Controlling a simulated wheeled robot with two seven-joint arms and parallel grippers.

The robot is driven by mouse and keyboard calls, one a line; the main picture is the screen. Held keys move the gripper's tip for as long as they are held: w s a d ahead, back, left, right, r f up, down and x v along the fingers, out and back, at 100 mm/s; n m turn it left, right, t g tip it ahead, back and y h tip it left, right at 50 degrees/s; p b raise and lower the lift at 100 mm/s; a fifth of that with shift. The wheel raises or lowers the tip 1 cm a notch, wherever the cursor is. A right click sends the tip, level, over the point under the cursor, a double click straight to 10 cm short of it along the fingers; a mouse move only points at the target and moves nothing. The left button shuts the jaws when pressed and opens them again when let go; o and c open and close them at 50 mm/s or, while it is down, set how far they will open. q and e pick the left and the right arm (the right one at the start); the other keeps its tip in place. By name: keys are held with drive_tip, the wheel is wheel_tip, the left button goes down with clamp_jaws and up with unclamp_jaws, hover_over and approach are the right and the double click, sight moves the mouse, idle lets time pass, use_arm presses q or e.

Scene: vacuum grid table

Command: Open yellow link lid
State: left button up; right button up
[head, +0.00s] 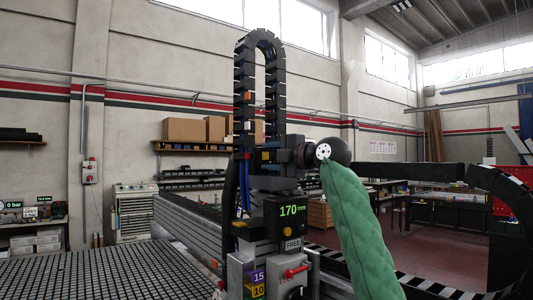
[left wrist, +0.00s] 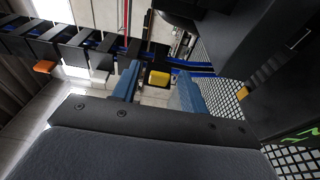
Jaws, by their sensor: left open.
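The yellow link lid (left wrist: 159,79) is a small yellow block on the black cable chain (left wrist: 60,42). In the left wrist view it shows between the two blue fingers of my left gripper (left wrist: 156,90), which is open; I cannot tell whether the fingers touch it. In the head view the chain (head: 244,88) rises in a tall arch, and a small yellow patch (head: 265,156) shows low on it. My left gripper (head: 277,156) is beside that patch, coming from the right, at the end of the green-sleeved arm. My right gripper is not in view.
Orange links (left wrist: 44,66) sit elsewhere on the chain. A carriage with a "170" display (head: 292,210) stands just below my gripper, with a red-handled lever (head: 296,271) lower down. The slatted grid table (head: 100,272) lies at the left. Blue cables run inside the chain.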

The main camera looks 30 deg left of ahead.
use_arm(q)
drive_tip(key=shift+w+a, duration=0.15)
drive_tip(key=shift+a, duration=0.6)
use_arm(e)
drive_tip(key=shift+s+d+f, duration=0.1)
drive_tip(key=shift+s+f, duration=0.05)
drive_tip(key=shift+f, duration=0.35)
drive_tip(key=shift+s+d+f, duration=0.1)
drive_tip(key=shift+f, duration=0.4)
